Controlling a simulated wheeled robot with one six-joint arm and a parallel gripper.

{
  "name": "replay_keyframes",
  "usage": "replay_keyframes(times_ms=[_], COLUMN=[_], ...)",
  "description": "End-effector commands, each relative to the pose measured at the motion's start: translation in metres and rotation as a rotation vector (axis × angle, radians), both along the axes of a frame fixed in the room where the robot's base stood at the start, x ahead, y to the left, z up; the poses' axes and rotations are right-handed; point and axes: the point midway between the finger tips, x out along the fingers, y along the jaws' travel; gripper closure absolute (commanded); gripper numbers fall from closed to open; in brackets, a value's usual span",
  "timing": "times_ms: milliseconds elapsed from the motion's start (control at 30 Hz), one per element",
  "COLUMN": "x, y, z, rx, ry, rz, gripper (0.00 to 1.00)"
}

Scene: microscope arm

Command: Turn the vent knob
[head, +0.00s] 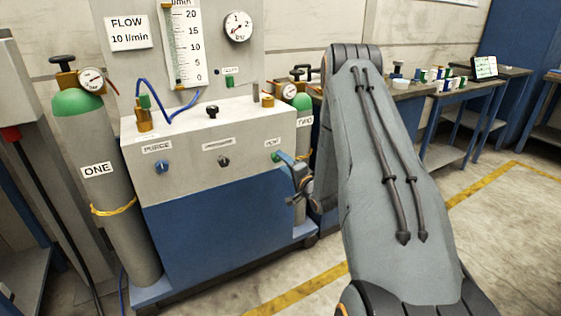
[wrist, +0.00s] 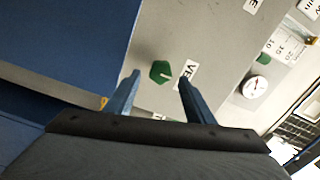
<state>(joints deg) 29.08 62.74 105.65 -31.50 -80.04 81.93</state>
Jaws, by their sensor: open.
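The vent knob (wrist: 160,72) is a small green knob with a pale pointer line, on the grey panel beside a white label (wrist: 187,75) reading "VE…", partly covered by a finger. In the head view the green knob (head: 275,157) shows at the right end of the panel front, partly hidden by my gripper. My gripper (wrist: 159,80) is open, its two blue fingers either side of the knob in the wrist view. I cannot tell whether they touch it. In the head view my gripper (head: 286,162) is close to the panel at the knob.
A blue purge knob (head: 162,167) and a dark middle knob (head: 223,162) are on the same panel. Gas cylinder ONE (head: 100,180) stands left of the cabinet; another cylinder (head: 303,120) stands at its right. Workbenches (head: 465,92) are behind my arm. The floor at front is clear.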

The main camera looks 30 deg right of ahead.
Motion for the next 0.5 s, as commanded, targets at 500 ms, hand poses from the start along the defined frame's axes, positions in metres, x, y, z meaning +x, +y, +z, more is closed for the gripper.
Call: replay_keyframes(times_ms=[500], x=[-0.05], y=[-0.002], z=[0.0], rx=[0.001], ry=[0.0], rz=[0.0], gripper=[0.51])
